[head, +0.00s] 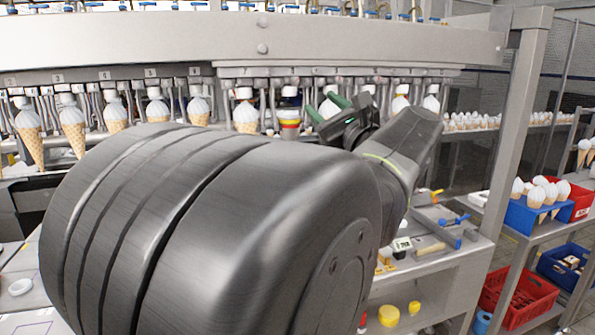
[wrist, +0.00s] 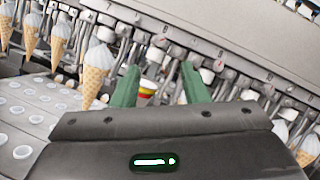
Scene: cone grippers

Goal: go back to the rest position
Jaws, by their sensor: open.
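My gripper (head: 326,106) has two green fingers and is raised before the row of cone holders in the head view. In the wrist view my gripper (wrist: 158,88) shows its green fingers spread apart with nothing held between them. A white, yellow and red cup-like thing (wrist: 147,88) shows beyond the fingers, apart from them. It also shows in the head view (head: 289,123), left of the gripper. My dark arm link fills the middle of the head view and hides part of the machine and bench.
Ice cream cones (head: 73,127) hang in a row under a grey beam (head: 260,38). A grey post (head: 515,120) stands right of the arm. Below are a bench with tools (head: 440,225), a blue cone holder (head: 525,215) and a red crate (head: 515,295). A plate with white cups (wrist: 30,110) lies left in the wrist view.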

